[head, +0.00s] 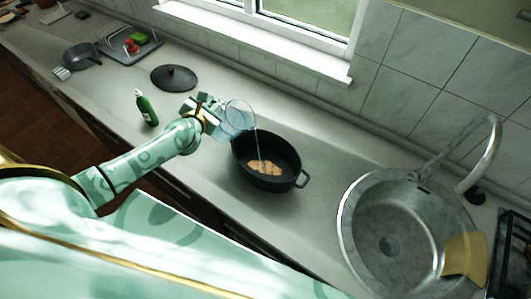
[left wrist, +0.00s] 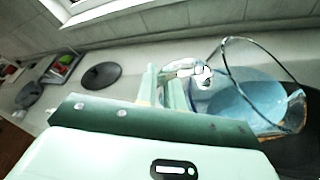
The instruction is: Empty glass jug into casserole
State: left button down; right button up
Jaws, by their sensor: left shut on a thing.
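The clear glass jug (head: 238,117) is tilted over the left rim of the black casserole (head: 291,179). A thin bluish stream (head: 257,145) falls from its lip into the casserole. A tan piece of food (head: 264,168) lies on the casserole's floor. My left gripper (head: 208,112) is shut on the jug at its left side, above the counter. In the left wrist view, the jug (left wrist: 250,100) holds light-blue liquid, and the dark casserole (left wrist: 300,152) shows partly behind it. My right gripper is not in view.
A round black lid (head: 174,77) and a green bottle (head: 147,108) stand to the left. A pan (head: 82,55) and a tray (head: 128,47) are farther left. The metal sink (head: 400,225) with its tap is at right. Counter between casserole and sink is clear.

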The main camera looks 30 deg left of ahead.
pick_arm(q)
jog(key=shift+w+d+r+m+y, duration=0.15)
jog(key=shift+d+r+m+y, duration=0.15)
jog(key=shift+d+r+m, duration=0.25)
jog(key=shift+d, duration=0.2)
jog(key=shift+f+m+y+b, duration=0.25)
jog(key=shift+f+y+b, duration=0.05)
jog(key=shift+b, duration=0.1)
jog(key=shift+d, duration=0.4)
jog(key=shift+f+b, duration=0.1)
jog(key=shift+b, duration=0.2)
jog(key=shift+a+f+m, duration=0.1)
jog(key=shift+a+m, duration=0.05)
jog(key=shift+m, duration=0.15)
jog(key=shift+d+b, duration=0.3)
jog(key=shift+d, duration=0.05)
jog(key=shift+t+y, duration=0.3)
jog(key=shift+a+f, duration=0.15)
